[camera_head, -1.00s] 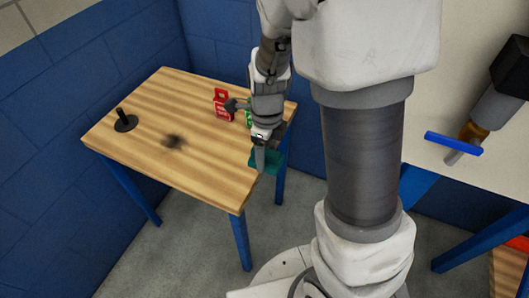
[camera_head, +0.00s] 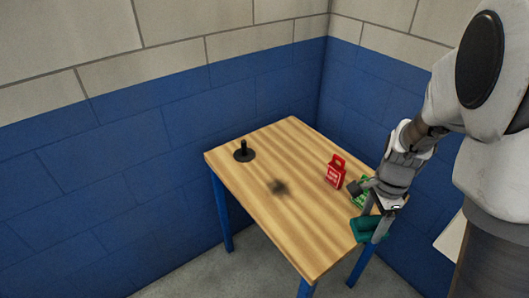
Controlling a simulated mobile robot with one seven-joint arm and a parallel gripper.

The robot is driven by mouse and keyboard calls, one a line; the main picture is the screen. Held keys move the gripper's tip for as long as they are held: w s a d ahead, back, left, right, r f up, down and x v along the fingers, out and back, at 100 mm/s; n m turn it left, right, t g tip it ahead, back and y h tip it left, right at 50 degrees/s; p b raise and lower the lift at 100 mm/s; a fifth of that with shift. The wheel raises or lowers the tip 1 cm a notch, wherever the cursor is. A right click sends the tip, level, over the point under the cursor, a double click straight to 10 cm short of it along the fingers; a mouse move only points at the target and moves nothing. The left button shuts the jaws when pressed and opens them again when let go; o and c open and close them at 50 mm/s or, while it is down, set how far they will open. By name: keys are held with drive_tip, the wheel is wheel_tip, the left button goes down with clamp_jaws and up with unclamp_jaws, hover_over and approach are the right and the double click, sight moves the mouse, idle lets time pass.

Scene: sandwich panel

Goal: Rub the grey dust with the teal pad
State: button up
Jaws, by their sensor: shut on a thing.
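The grey dust (camera_head: 278,187) is a dark smudge near the middle of the wooden table top (camera_head: 300,235). The teal pad (camera_head: 366,229) is at the table's right edge, in my gripper (camera_head: 375,222). My gripper points down and is shut on the pad. The pad is to the right of the dust and well apart from it. I cannot tell whether the pad touches the table or is held just above it.
A black disc with an upright post (camera_head: 244,152) stands at the table's far left corner. A red tag-shaped item (camera_head: 335,171) stands right of the dust. A green item (camera_head: 359,192) is partly hidden by my arm. Blue walls (camera_head: 140,160) stand behind the table.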

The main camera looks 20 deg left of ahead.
drive_tip(key=n, duration=0.2)
drive_tip(key=w+r+n, duration=0.1)
drive_tip(key=n, duration=0.1)
drive_tip(key=w+r+n+p, duration=0.1)
drive_tip(key=n, duration=0.2)
drive_tip(key=shift+d, duration=0.35)
drive_tip(key=n, duration=0.2)
drive_tip(key=r+n, duration=0.1)
drive_tip(key=w+n+p, duration=0.1)
drive_tip(key=n, duration=0.1)
drive_tip(key=shift+w+d+r+n, duration=0.1)
drive_tip(key=shift+d+r+n, duration=0.1)
drive_tip(key=shift+d+n, duration=0.1)
drive_tip(key=shift+n, duration=0.3)
drive_tip(key=shift+a+r+n, duration=0.1)
drive_tip(key=shift+a+n, duration=0.05)
drive_tip(key=shift+n, duration=0.15)
